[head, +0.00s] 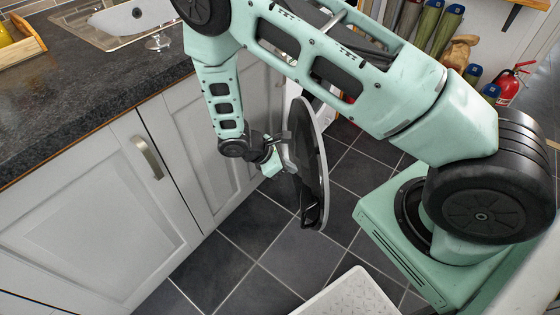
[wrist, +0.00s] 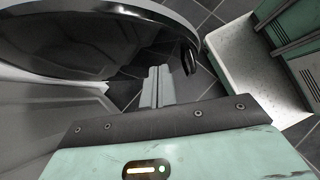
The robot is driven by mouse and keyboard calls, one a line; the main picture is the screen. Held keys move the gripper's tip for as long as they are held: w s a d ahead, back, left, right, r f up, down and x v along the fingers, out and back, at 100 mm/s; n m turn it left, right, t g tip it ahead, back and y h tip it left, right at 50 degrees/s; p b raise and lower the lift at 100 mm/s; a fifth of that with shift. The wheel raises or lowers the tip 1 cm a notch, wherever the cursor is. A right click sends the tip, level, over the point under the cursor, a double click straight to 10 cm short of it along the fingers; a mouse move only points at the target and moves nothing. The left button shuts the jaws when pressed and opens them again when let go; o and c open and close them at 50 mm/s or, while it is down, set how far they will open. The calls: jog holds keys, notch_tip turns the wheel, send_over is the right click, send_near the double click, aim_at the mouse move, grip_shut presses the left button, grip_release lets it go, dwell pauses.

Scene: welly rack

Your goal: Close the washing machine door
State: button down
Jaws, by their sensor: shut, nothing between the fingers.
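The round washing machine door (head: 314,165) stands open over the floor, seen nearly edge-on in the head view, with a grey rim and dark middle. It fills the upper left of the wrist view (wrist: 85,45). Its black handle shows low on the door (head: 309,214) and at the door's right end in the wrist view (wrist: 190,58). My gripper (head: 285,158) is at the left side of the door. Its fingers (wrist: 157,86) are shut and empty, close below the door rim; I cannot tell whether they touch it. The machine's front is mostly hidden by my arm.
White cupboard doors (head: 85,225) under a dark worktop (head: 80,110) run along the left. A white step or platform (head: 350,295) lies at the bottom. Wellies (head: 430,25) and a red fire extinguisher (head: 508,85) stand at the back right. Tiled floor (head: 265,215) is clear below the door.

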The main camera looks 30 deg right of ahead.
aim_at(315, 172)
jog(key=d, duration=0.1)
jog(key=s+d+f, duration=0.1)
jog(key=d, duration=0.1)
jog(key=d+f, duration=0.1)
jog(key=shift+s+d+f, duration=0.2)
jog(key=shift+d, duration=0.1)
jog(key=shift+s+d+f, duration=0.1)
jog(key=shift+s+d, duration=0.05)
jog(key=shift+d, duration=0.4)
